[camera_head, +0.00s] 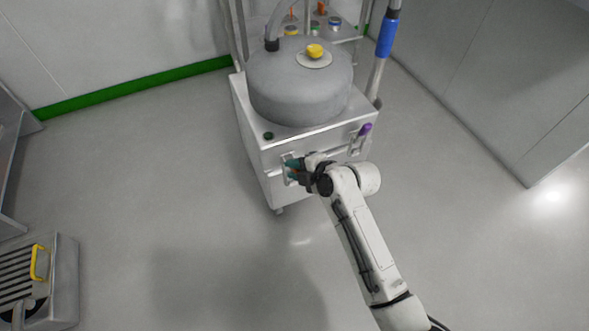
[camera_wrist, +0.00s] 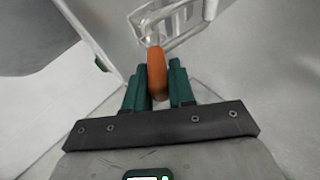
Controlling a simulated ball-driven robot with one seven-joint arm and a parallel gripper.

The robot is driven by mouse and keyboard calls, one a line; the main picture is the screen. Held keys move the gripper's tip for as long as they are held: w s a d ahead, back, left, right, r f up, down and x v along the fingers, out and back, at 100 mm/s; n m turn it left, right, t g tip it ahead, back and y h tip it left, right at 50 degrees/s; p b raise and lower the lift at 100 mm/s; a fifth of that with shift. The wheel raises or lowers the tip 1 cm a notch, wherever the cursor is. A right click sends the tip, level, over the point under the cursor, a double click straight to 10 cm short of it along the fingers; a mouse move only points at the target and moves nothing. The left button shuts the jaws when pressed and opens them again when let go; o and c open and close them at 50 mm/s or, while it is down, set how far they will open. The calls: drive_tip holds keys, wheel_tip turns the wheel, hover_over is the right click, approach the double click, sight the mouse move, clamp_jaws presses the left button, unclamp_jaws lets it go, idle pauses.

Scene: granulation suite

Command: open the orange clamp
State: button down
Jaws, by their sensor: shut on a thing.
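The orange clamp (camera_wrist: 157,75) shows in the wrist view as a rounded orange handle joined to a pale metal bracket (camera_wrist: 178,20) on the machine's front. My gripper (camera_wrist: 160,88) has its two green fingers on either side of the orange handle and is shut on it. In the head view my gripper (camera_head: 293,168) is at the left of the cabinet's front face, and the fingers and wrist hide most of the orange clamp there.
A second clamp with a purple handle (camera_head: 365,129) is on the same front, to the right. A grey drum with a yellow knob (camera_head: 314,51) sits on the white cabinet (camera_head: 250,124). A metal unit with a yellow handle (camera_head: 39,262) stands lower left. The floor around is clear.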

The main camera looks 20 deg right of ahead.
drive_tip(key=shift+f, duration=0.1)
idle(0.3)
drive_tip(key=c, duration=1)
unclamp_jaws()
drive_tip(key=shift+c, duration=0.2)
drive_tip(key=p+v, duration=0.3)
drive_tip(key=v, duration=0.7)
drive_tip(key=shift+s+r, duration=0.25)
drive_tip(key=shift+s, duration=0.05)
drive_tip(key=shift+d, duration=0.1)
